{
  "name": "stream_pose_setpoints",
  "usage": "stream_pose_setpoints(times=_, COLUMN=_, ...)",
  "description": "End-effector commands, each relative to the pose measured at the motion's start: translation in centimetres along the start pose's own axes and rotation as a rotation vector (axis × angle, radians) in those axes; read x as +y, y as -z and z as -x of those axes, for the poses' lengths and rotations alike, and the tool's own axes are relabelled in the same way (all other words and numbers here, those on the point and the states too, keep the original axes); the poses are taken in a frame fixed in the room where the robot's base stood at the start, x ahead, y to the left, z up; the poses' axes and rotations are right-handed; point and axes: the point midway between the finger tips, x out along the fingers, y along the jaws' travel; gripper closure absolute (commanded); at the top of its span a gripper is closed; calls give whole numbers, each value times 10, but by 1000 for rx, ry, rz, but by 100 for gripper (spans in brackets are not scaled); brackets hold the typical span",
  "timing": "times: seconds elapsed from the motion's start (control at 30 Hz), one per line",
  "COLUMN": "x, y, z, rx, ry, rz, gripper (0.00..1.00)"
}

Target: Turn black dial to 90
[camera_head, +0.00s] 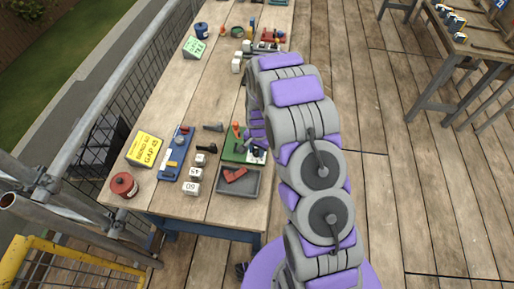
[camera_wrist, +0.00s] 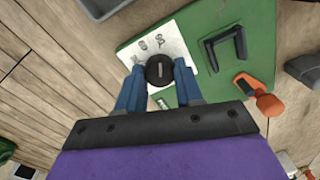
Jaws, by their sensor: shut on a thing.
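The black dial (camera_wrist: 159,70) is round, with a short light mark on its top. It sits on a white plate (camera_wrist: 184,48) with dark markings that I cannot read clearly. The plate lies on a green board (camera_wrist: 213,22). My gripper (camera_wrist: 159,88) has its two blue fingers on either side of the dial, shut on it. In the head view the green board (camera_head: 230,151) lies near the table's right edge, and my arm hides the dial and most of the gripper.
The board also carries a black bracket (camera_wrist: 211,48) and an orange handle (camera_wrist: 264,103). On the table are a grey tray (camera_head: 220,188), white number blocks (camera_head: 191,188), a blue board (camera_head: 173,163), a yellow sign (camera_head: 145,149) and a red tin (camera_head: 123,184). Wooden floor lies right of the table.

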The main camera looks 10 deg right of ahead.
Motion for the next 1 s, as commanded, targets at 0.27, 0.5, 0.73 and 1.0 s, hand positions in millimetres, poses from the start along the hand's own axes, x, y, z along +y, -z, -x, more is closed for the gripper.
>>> stream_pose_setpoints(times=0.27, x=0, y=-1, z=0, rx=0, ry=-1, rz=-45, gripper=95)
stream_pose_setpoints(times=0.5, x=0, y=-1, z=0, rx=1, ry=-1, rz=-47, gripper=95)
stream_pose_setpoints(times=0.73, x=0, y=-1, z=0, rx=1, ry=0, rz=-46, gripper=54)
stream_pose_setpoints(times=1.0, x=0, y=0, z=0, rx=2, ry=0, rz=-46, gripper=39)
